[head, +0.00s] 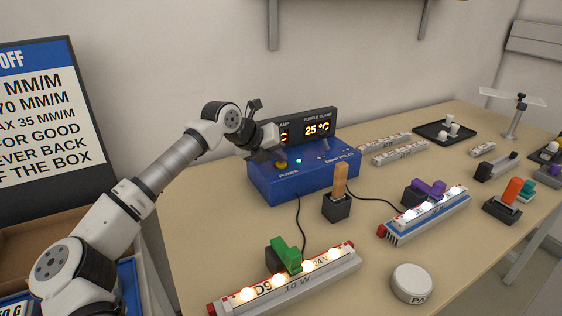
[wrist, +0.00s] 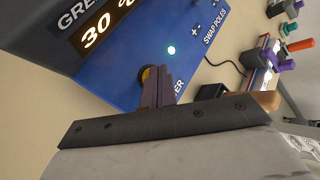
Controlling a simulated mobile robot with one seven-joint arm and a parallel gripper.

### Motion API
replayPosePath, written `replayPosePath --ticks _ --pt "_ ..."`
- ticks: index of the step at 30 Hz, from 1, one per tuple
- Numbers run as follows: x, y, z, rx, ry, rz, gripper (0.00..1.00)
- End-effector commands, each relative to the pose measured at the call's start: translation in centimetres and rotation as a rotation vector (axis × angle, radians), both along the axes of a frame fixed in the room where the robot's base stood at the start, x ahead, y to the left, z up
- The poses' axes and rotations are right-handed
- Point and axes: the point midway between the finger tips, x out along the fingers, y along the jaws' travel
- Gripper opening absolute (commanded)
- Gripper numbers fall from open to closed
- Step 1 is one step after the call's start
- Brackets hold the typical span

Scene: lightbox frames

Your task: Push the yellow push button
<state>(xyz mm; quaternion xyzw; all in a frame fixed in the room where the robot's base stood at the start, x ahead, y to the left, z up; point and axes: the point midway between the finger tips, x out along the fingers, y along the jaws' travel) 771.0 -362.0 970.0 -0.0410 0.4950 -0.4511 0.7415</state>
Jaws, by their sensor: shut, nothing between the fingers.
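The yellow push button (head: 281,164) sits on the top face of a blue control box (head: 300,187), above the word POWER. In the wrist view the button (wrist: 147,73) is mostly hidden behind my fingers, and only a yellow edge in a dark ring shows. My gripper (wrist: 160,72) is shut and empty, with its fingertips over the button. I cannot tell whether they touch it. In the head view my gripper (head: 278,154) is just above the button. A small green-white light (head: 298,160) is lit beside the button; it also shows in the wrist view (wrist: 171,50).
A display panel (head: 318,128) stands behind the box. A wooden-handled tool (head: 340,182) stands upright in a black holder in front. Lit bars with a green clamp (head: 287,254) and a purple clamp (head: 432,188) lie nearer. A white round container (head: 412,283) is at the front.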

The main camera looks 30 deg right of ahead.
Motion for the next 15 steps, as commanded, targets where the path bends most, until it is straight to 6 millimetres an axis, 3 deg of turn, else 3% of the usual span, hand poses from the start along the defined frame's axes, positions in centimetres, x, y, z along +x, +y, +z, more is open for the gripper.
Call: replayPosePath --ticks 15 --pt "0.02 -0.01 1.17 -0.001 -0.001 0.001 0.0"
